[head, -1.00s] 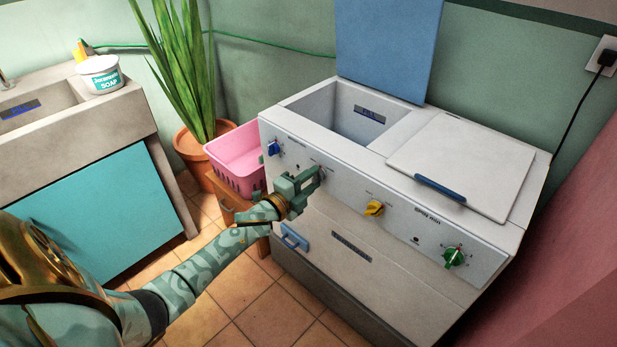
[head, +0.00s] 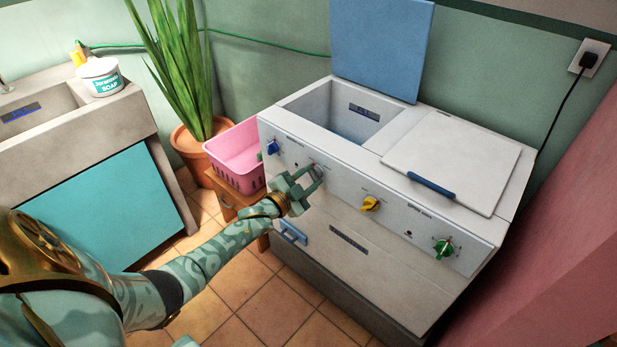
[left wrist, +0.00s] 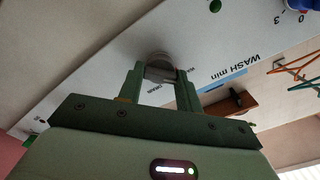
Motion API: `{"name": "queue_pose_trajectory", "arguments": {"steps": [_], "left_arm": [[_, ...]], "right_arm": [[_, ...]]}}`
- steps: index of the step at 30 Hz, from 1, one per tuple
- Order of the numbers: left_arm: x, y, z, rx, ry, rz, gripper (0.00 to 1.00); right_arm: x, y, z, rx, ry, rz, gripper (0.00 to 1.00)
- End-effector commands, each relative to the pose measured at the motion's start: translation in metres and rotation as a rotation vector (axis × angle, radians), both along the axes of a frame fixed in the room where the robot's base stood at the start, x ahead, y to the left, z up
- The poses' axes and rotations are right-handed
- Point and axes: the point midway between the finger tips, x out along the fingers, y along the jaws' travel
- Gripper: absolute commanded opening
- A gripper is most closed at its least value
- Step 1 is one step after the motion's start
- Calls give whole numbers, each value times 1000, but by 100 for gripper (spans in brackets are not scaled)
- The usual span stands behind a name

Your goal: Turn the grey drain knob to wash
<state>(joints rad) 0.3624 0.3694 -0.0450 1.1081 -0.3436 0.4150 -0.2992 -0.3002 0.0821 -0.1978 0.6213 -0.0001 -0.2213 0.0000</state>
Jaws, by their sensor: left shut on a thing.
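The washing machine (head: 350,240) stands in the middle of the head view, with its knobs along the sloping front panel. The grey drain knob (left wrist: 158,60) shows between my fingertips in the left wrist view. In the head view my gripper mostly covers it. My left gripper (head: 314,174) reaches the panel from the left and is shut on the grey knob, one finger on each side. The small marks around the knob are partly hidden, so I cannot tell its setting. My right gripper is not in view.
A blue knob (head: 272,147) is left of the grey one; a yellow knob (head: 370,204) and a green knob (head: 443,248) are to the right. A pink basket (head: 234,165) stands close beside the machine. The blue lid (head: 380,45) is up.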

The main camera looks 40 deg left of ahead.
Motion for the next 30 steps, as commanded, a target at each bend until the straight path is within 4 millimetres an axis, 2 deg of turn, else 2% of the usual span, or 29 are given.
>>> {"name": "queue_pose_trajectory", "arguments": {"steps": [16,17,18,19,26,30], "left_arm": [[-1,-1,-3,-23,8,0,12],[-1,-1,-3,-23,8,0,43],[-1,-1,-3,-24,7,-1,54],[-1,-1,-3,-23,7,-1,57],[-1,0,-1,-22,5,0,57],[-8,1,0,-22,4,1,57]], "right_arm": [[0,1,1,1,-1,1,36],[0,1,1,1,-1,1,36],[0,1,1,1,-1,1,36],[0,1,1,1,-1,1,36],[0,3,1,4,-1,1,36],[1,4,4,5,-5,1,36]]}}
